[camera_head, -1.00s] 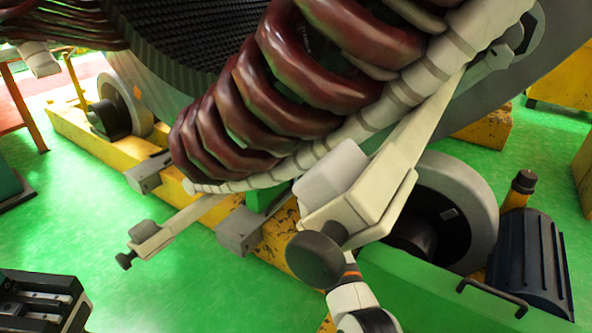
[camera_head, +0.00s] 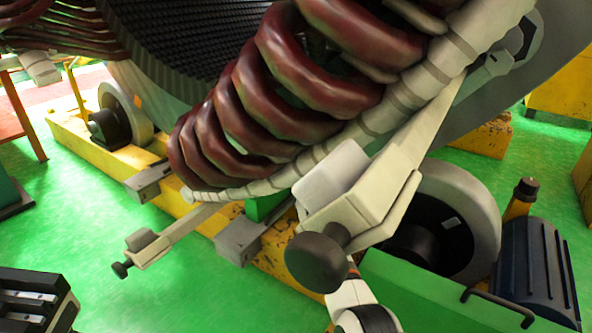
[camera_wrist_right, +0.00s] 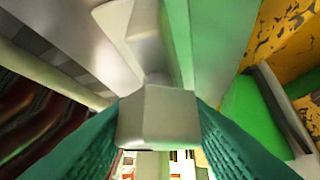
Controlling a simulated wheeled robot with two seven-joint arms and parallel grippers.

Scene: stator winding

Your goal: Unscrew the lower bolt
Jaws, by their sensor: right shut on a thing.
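A beige clamp (camera_head: 365,205) sits at the curved rim of the stator, with a large dark round knob (camera_head: 316,262) on its near end. A second, smaller clamp bar (camera_head: 180,225) lies further left, with a small dark bolt (camera_head: 121,270) at its end. My right arm comes in from the bottom behind the knob, and its fingers are hidden in the head view. In the right wrist view my right gripper's teal fingers (camera_wrist_right: 157,125) are closed around a pale grey block-shaped bolt head (camera_wrist_right: 157,112). My left gripper (camera_head: 38,300) shows partly at the lower left; its fingertips are not clear.
Dark red coils (camera_head: 290,85) fill the top centre. A yellow base frame (camera_head: 105,140) and rollers (camera_head: 455,215) lie below the stator. A blue motor (camera_head: 530,265) stands at the right. The green floor (camera_head: 135,305) is clear at the lower left.

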